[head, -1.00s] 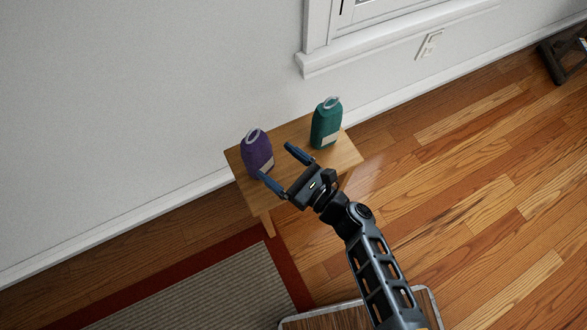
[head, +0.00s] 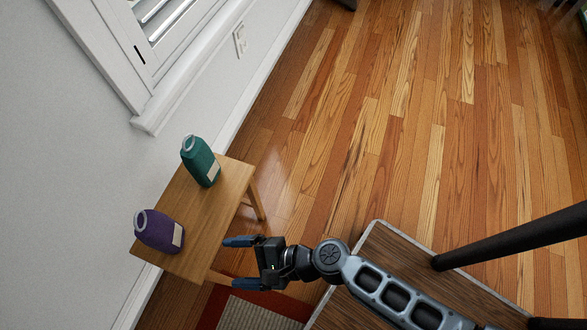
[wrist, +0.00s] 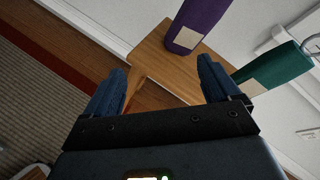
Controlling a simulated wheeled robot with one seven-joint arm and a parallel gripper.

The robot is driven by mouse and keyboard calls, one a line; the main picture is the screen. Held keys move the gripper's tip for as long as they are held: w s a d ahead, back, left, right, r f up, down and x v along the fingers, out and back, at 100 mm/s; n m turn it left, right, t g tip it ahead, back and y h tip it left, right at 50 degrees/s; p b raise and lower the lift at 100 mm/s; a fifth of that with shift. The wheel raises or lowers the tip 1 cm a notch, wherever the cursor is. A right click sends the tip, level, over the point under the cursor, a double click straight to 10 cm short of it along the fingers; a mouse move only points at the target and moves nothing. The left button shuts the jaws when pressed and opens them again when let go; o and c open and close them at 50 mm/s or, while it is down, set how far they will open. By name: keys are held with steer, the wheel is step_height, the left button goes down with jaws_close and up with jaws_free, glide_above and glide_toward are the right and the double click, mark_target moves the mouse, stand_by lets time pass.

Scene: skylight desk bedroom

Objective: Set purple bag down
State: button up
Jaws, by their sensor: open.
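The purple bag (head: 160,230) stands on the small wooden table (head: 205,215), near its front left end in the head view. It has a pale label and a ring-like top. In the wrist view the purple bag (wrist: 195,25) stands on the tabletop beyond the fingers, its top cut off by the frame. My gripper (head: 238,262) is open and empty, just off the table's near edge and apart from the bag. Its two blue fingers also show wide apart in the wrist view (wrist: 160,88).
A green bag (head: 200,161) stands at the table's other end; it also shows at right in the wrist view (wrist: 278,68). A white wall and window sill (head: 185,75) lie behind. A rug (head: 255,315) lies below my gripper. The wooden floor (head: 350,120) to the right is clear.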

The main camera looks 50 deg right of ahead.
steer(key=s+d+r+n+h, duration=0.65)
steer(key=s+d+n, duration=0.35)
steer(key=s, duration=0.3)
steer(key=s+d+r+n+t, duration=0.1)
steer(key=d+r+n, duration=0.1)
steer(key=r+n, duration=0.2)
steer(key=s+d+r+n+t+h, duration=0.1)
steer(key=r+n, duration=0.3)
steer(key=r, duration=0.6)
steer(key=s+d+r+n+t, duration=0.1)
steer(key=s+d+r+n, duration=0.1)
steer(key=d+r+n, duration=0.2)
step_height(320, 180, up, 3)
steer(key=shift+s+r+t, duration=0.1)
steer(key=shift+s+t, duration=0.1)
steer(key=shift+t, duration=0.1)
